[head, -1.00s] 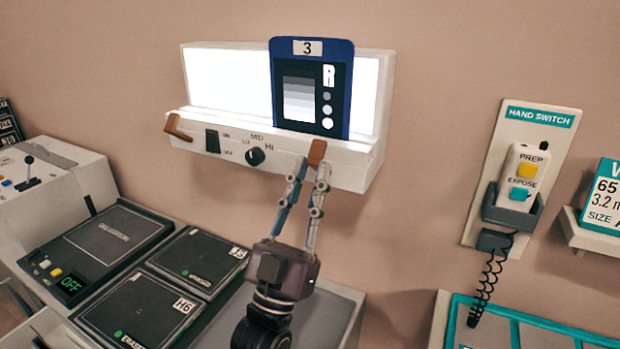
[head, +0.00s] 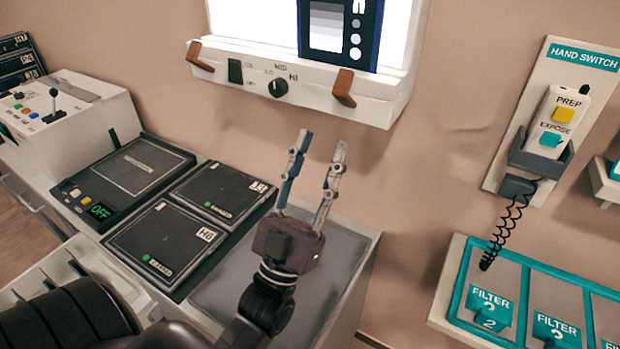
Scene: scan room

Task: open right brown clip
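The right brown clip (head: 344,88) is on the front ledge of the white light box (head: 380,98), below the lower right edge of a dark blue film card (head: 313,40). It sticks out and slants down to the right. The left brown clip (head: 200,56) is at the ledge's left end. My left gripper (head: 322,142) is open and empty, its two fingers pointing up. Its tips show below the right clip in the picture, apart from it. My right gripper is not in view.
A knob (head: 278,88) and a black switch (head: 235,71) sit on the ledge between the clips. Black cassettes (head: 165,243) lie on the counter below. A hand switch (head: 556,120) hangs at right above a teal-edged filter rack (head: 462,283).

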